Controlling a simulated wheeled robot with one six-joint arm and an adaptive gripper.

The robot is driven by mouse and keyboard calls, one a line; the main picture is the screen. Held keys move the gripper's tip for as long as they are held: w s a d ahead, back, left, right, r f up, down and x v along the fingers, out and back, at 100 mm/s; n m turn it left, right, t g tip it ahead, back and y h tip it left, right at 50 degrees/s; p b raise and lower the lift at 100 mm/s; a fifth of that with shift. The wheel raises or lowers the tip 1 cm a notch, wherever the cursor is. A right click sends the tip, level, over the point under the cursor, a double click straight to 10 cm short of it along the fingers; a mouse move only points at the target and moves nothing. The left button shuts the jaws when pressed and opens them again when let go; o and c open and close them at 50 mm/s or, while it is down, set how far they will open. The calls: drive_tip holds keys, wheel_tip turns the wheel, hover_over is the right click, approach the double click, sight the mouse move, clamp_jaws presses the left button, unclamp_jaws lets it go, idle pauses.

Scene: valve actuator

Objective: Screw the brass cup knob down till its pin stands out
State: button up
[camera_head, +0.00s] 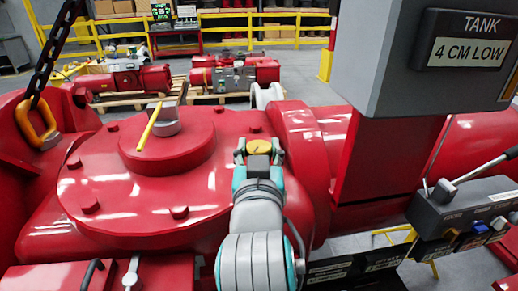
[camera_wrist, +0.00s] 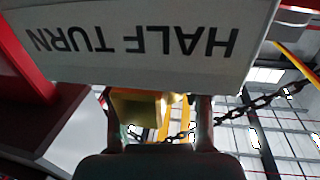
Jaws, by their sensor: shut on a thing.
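The brass cup knob (camera_head: 259,146) shows as a small brass-yellow disc near the right side of the red actuator housing. My gripper (camera_head: 258,154) has its fingers around the knob and is shut on it. In the wrist view the brass knob (camera_wrist: 137,108) sits between my two fingers (camera_wrist: 160,115), in shade. A pale plate (camera_wrist: 150,45) lettered HALF TURN, upside down in the picture, fills the top of that view. I cannot make out the knob's pin in either view.
The red actuator cover (camera_head: 170,140) carries bolts and a yellow pointer (camera_head: 150,126). A chain with a yellow hook (camera_head: 36,124) hangs at left. A grey display (camera_head: 467,52) reads TANK 4 CM LOW, above a red post. A grey control box (camera_head: 465,207) with a lever stands at right.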

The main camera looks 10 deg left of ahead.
drive_tip(key=shift+m+h, duration=0.9)
drive_tip(key=shift+h, duration=0.5)
drive_tip(key=o, duration=1.2)
drive_tip(key=shift+s, duration=0.1)
drive_tip(key=s, duration=0.8)
drive_tip(key=s+a, duration=0.1)
drive_tip(key=s, duration=0.2)
drive_tip(key=shift+s, duration=0.4)
